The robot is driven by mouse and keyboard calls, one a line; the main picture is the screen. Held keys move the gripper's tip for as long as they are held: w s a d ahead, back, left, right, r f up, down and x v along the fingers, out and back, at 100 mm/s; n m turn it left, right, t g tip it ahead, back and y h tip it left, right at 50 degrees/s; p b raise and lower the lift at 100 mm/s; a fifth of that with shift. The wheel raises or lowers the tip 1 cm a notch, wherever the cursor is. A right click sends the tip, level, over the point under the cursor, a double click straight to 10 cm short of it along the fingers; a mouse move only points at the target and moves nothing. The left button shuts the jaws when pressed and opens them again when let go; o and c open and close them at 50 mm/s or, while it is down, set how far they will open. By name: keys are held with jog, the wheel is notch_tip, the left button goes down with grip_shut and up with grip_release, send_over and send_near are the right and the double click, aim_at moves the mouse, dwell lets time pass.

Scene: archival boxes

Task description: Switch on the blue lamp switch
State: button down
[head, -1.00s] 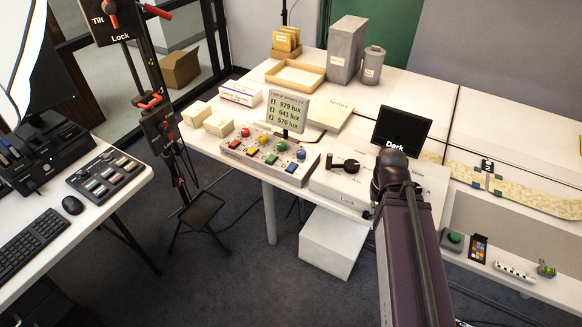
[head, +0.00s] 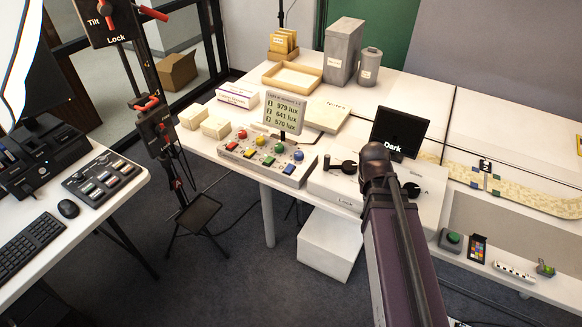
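A light grey control box (head: 254,163) sits near the front edge of the white table. Its back row has round knobs in several colours, and its front row has small square switches in matching colours. The blue knob (head: 299,155) and the blue switch (head: 289,169) are at the right end. Whether the blue switch is on is too small to tell. A display (head: 284,112) behind the box shows three lux readings. My dark purple arm (head: 400,250) reaches in from the bottom, right of the box. My gripper does not show.
A second box with black knobs (head: 345,167) and a black screen (head: 401,132) reading "Dark" stands right of the control box, partly behind my arm. Small cream boxes (head: 216,127) lie to its left. A tripod stand (head: 165,140) rises further left.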

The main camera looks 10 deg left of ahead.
aim_at(290, 167)
jog(key=w+a+t+h+b, duration=0.1)
jog(key=w+a, duration=0.2)
jog(key=w, duration=0.1)
jog(key=w+a+t+h+b, duration=0.1)
jog(key=w+a, duration=0.3)
jog(key=w+a+t+h+b, duration=0.1)
jog(key=w+a, duration=0.2)
jog(key=w, duration=0.2)
jog(key=shift+a+f+h, duration=0.25)
jog(key=shift+a+h, duration=0.05)
jog(key=shift+h, duration=0.1)
jog(key=w+a+r+t+b, duration=0.1)
jog(key=w+a+t, duration=0.1)
jog(key=a, duration=0.5)
jog(key=w+a+r+t+h+b, duration=0.1)
jog(key=w+a+t, duration=0.1)
jog(key=w+a, duration=0.3)
jog(key=a, duration=0.3)
jog(key=shift+w+a+r+n+t+h, duration=0.2)
jog(key=shift+n+t+h, duration=0.1)
jog(key=shift+n+t, duration=0.1)
jog(key=shift+f+b, duration=0.15)
jog(key=shift+b, duration=0.15)
jog(key=f+b, duration=0.5)
jog(key=w+f+b, duration=0.1)
jog(key=f+b, duration=0.2)
jog(key=shift+d+f, duration=0.25)
jog(key=shift+d, duration=0.05)
jog(key=shift+f+b, duration=0.15)
jog(key=shift+b, duration=0.2)
